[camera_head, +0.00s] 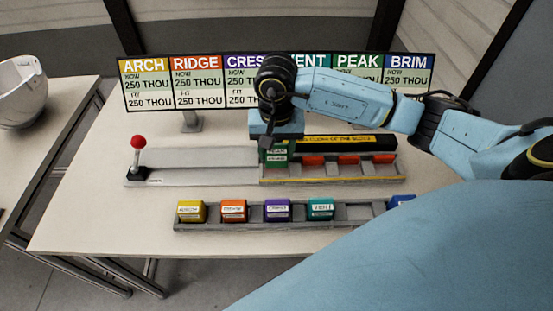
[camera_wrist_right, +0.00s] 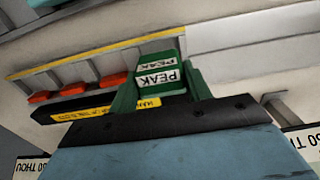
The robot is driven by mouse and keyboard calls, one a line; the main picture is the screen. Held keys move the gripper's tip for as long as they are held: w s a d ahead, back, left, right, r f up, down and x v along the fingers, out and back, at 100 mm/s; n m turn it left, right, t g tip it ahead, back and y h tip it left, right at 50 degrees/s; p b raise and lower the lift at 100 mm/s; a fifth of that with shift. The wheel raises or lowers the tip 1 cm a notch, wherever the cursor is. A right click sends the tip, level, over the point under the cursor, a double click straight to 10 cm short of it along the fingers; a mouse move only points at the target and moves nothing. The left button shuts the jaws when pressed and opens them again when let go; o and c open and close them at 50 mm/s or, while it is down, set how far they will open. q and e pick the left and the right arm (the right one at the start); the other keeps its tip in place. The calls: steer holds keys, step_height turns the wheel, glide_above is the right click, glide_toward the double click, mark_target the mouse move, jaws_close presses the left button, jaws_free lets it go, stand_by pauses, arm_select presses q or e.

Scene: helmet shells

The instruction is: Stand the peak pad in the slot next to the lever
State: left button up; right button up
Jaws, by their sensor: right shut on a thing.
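The green peak pad (camera_head: 277,155), lettered PEAK, is in my right gripper (camera_head: 276,144), which is shut on it. The pad is at the left end of the slotted rail (camera_head: 335,181), at the end slot on the lever's side. In the right wrist view the pad (camera_wrist_right: 160,78) lies between the fingers (camera_wrist_right: 161,94), over the end of the slot row. Whether its foot is seated in the slot or just above it, I cannot tell. The red-knobbed lever (camera_head: 137,155) stands at the far left of the grey track. My left gripper is not in view.
A front tray (camera_head: 245,225) holds yellow, orange, purple, teal and blue pads, with an empty place between teal and blue. Red blocks (camera_head: 348,160) show in the rail's other slots. A sign board (camera_head: 197,85) stands behind. A white helmet shell (camera_head: 22,92) sits on the left table.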

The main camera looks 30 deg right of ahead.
mark_target(277, 160)
steer(key=shift+f, duration=0.35)
step_height(277, 160, down, 3)
steer(key=shift+f, duration=0.15)
steer(key=shift+f, duration=0.1)
steer(key=shift+f+b, duration=0.1)
steer(key=shift+b, duration=0.25)
steer(key=o, duration=1)
steer(key=shift+c, duration=0.2)
